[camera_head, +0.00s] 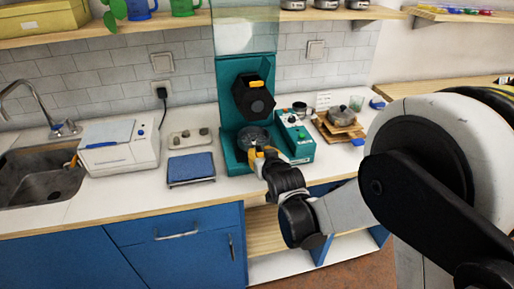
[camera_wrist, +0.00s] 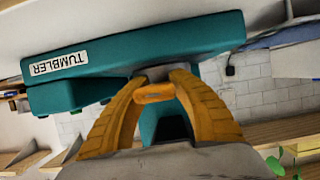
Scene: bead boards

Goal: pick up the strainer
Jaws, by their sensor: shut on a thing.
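The strainer (camera_head: 254,135) looks like a dark, round, shallow bowl at the foot of the teal tumbler machine (camera_head: 230,105) in the head view. My gripper (camera_head: 258,153), with yellow fingers, is at the bowl's near side. In the wrist view, my gripper (camera_wrist: 156,85) has its fingertips closed in on a small orange piece, which I take to be the strainer's handle (camera_wrist: 155,94), with a grey part just beyond. The fingers hide most of the grip. I cannot tell whether the bowl touches the surface below.
A dark barrel (camera_head: 254,97) with a yellow handle is just above the bowl, in front of the machine's back panel. A blue scale (camera_head: 191,168) and a white box (camera_head: 118,149) stand to the left. A pot (camera_head: 341,115) on wooden boards stands to the right.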

